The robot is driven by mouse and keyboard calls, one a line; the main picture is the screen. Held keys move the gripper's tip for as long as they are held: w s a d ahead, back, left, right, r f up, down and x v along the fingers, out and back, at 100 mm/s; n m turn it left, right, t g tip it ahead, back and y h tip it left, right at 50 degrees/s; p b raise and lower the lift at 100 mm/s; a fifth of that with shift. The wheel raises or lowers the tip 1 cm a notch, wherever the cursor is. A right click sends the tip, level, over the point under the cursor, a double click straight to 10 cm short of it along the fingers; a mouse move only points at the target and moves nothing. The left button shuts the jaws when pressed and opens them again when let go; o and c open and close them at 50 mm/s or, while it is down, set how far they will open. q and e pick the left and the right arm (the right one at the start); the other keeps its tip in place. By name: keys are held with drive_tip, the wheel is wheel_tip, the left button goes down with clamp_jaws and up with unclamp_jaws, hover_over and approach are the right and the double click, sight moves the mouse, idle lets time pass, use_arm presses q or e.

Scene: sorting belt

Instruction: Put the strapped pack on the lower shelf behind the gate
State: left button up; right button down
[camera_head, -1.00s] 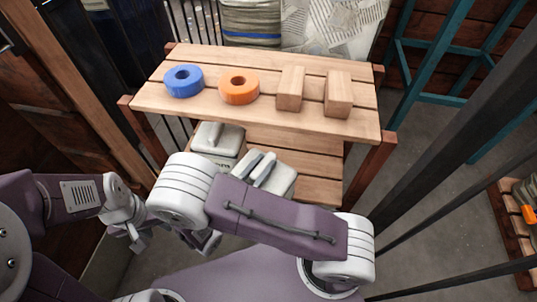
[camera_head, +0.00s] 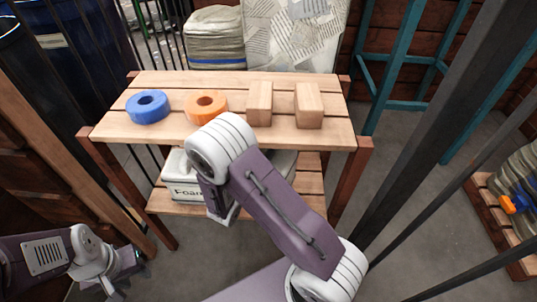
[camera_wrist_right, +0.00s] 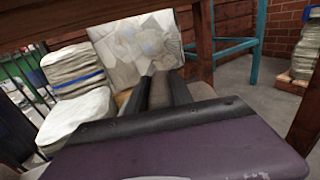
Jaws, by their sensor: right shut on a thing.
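A slatted wooden rack has an upper board (camera_head: 230,137) and a lower shelf (camera_head: 165,203). A white pack lettered "Foam" (camera_head: 183,187) sits on the lower shelf's left part. A second pale pack (camera_head: 285,162) shows beside it, mostly covered by my right arm; I take it as the strapped pack, though its strap is not clear.
The upper board carries a blue ring (camera_head: 148,106), an orange ring (camera_head: 206,106) and two wooden blocks (camera_head: 259,103) (camera_head: 309,105). Dark bars (camera_head: 435,125) stand close at right. A teal frame (camera_head: 398,85) and stacked sacks (camera_head: 215,38) are behind. A loaded pallet (camera_head: 500,215) is far right.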

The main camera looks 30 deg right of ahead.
drive_tip(key=shift+w+d+r, duration=0.1)
drive_tip(key=shift+w+d, duration=0.25)
drive_tip(key=shift+d, duration=0.05)
wheel_tip(320, 180, down, 4)
drive_tip(key=b, duration=0.2)
drive_tip(key=shift+r+b, duration=0.1)
drive_tip(key=shift+b, duration=0.3)
drive_tip(key=shift+r, duration=0.15)
drive_tip(key=c, duration=1.1)
unclamp_jaws()
